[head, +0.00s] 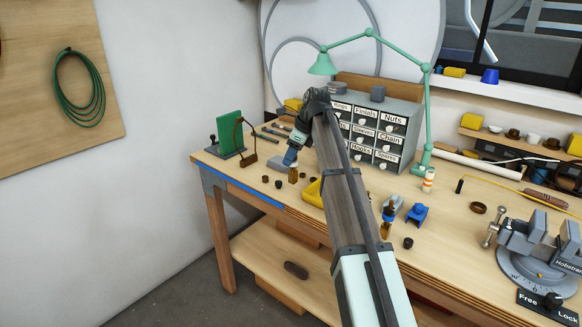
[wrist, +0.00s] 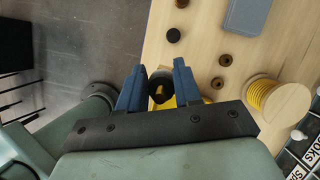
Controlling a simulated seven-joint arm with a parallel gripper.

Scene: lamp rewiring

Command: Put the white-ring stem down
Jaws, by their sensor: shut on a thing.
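My gripper (head: 292,159) is over the far left part of the workbench (head: 238,168). Its blue fingers also show in the wrist view (wrist: 158,88), closed on a small stem (wrist: 158,84) with a dark round end and a brass-coloured centre. In the head view the stem (head: 293,175) is a short brass-brown piece pointing down below the fingertips, roughly upright. No white ring can be made out on it. Whether its lower end touches the bench is unclear.
Small dark and brown round parts (head: 278,184) lie close by on the bench. A yellow tray (head: 313,193) is just right of the gripper. A yellow cord spool (wrist: 280,98) and a grey block (wrist: 247,15) show in the wrist view. A green plate stand (head: 230,132) is to the left.

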